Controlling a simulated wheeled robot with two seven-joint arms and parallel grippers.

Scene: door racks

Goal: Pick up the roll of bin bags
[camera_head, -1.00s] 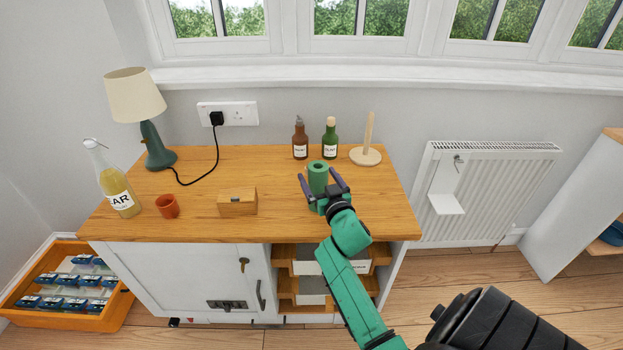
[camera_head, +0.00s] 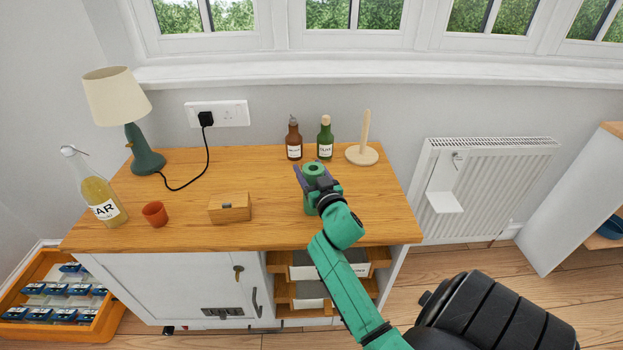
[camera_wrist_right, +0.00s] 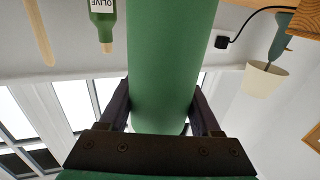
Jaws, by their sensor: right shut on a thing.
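The roll of bin bags is a green upright cylinder with a hole in its top (camera_head: 313,168), on or just above the wooden counter near its front right part. My right gripper (camera_head: 316,177) reaches it from the front and is shut on it, one finger on each side. In the right wrist view the green roll (camera_wrist_right: 170,65) fills the middle between the two dark fingers (camera_wrist_right: 160,110). The arm and gripper hide part of the roll's lower side, so I cannot tell whether its base touches the counter. My left gripper is not in view.
Behind the roll stand a brown bottle (camera_head: 294,140), a green bottle (camera_head: 325,140) and a wooden peg stand (camera_head: 362,152). To the left are a small wooden box (camera_head: 230,208), an orange cup (camera_head: 155,213), a juice bottle (camera_head: 95,190) and a lamp (camera_head: 140,125).

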